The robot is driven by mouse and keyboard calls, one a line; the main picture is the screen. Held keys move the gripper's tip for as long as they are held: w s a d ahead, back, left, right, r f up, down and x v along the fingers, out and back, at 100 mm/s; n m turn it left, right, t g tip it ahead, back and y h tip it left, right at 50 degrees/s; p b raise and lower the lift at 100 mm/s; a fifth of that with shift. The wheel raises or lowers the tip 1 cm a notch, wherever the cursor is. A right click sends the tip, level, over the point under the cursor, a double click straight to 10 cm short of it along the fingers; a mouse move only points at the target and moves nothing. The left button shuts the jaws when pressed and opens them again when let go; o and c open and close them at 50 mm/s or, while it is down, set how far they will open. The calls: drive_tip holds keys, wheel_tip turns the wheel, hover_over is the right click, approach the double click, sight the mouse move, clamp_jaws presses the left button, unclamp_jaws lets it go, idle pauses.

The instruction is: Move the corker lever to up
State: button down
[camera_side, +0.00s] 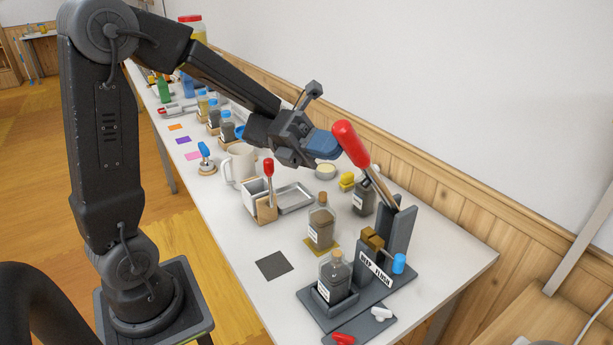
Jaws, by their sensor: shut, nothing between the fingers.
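The corker (393,240) is a dark grey stand at the near right end of the table, with a label that seems to read "KEEP FLUSH". Its lever (352,146) has a thick red grip and slants up and to the left from the stand's top. My gripper (328,148) has blue fingers, which are shut and empty. They are right beside the red grip on its left; I cannot tell whether they touch it. A jar with dark contents (334,279) stands on the corker's base, below the lever.
A corked jar (321,226) stands on a yellow mat left of the corker. A smaller red-handled lever (268,171), a metal tray (294,198) and a white mug (240,163) are farther back. A dark square (273,265) lies bare. The wall runs along the right.

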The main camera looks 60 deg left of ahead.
drive_tip(key=w+r+n+y, duration=0.1)
drive_tip(key=w+r+n, duration=0.2)
drive_tip(key=w, duration=0.4)
drive_tip(key=w+r+n+y, duration=0.1)
drive_tip(key=w+r+n, duration=0.1)
drive_tip(key=w+n, duration=0.2)
drive_tip(key=shift+w+r+n, duration=0.3)
drive_tip(key=shift+w+r, duration=0.1)
drive_tip(key=shift+w, duration=1.15)
drive_tip(key=s+d+v, duration=0.1)
drive_tip(key=s+v, duration=0.2)
drive_tip(key=v, duration=1)
drive_tip(key=shift+r, duration=0.2)
